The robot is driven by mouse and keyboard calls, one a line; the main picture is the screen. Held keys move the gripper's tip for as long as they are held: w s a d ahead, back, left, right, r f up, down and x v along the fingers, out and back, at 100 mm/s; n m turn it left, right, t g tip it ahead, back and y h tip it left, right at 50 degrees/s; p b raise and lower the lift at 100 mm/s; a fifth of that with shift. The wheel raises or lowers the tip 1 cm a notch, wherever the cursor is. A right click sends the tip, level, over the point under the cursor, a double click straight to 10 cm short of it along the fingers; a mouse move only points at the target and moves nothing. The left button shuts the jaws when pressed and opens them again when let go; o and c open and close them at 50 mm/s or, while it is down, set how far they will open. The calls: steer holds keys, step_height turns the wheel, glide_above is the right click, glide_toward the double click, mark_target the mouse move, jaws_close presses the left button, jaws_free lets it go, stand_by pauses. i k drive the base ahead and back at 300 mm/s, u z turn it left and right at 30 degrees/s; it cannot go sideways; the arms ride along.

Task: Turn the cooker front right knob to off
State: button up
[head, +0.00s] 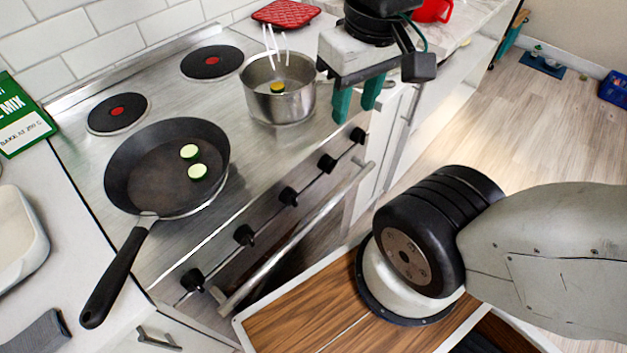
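The cooker (165,252) has a steel top and a row of black knobs along its front edge. From near to far, the knobs include the nearest one (192,279), a middle one (289,196), one below the pot (326,164) and the farthest one (358,135). The knobs' settings are too small to read, and no label shows which is the front right knob. My gripper (355,110) has two teal fingers, apart with nothing seen between them. It hangs just above the farthest knob in the picture; contact with it cannot be made out.
A black frying pan (140,185) with courgette slices sits on the front left burner, its handle over the counter. A steel pot (280,105) stands close left of my gripper. The oven handle bar (300,235) runs below the knobs. A red trivet (286,13) lies behind.

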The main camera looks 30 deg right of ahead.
mark_target(327, 163)
steer(key=u, duration=0.05)
steer(key=k, duration=1.05)
steer(key=z, duration=1.25)
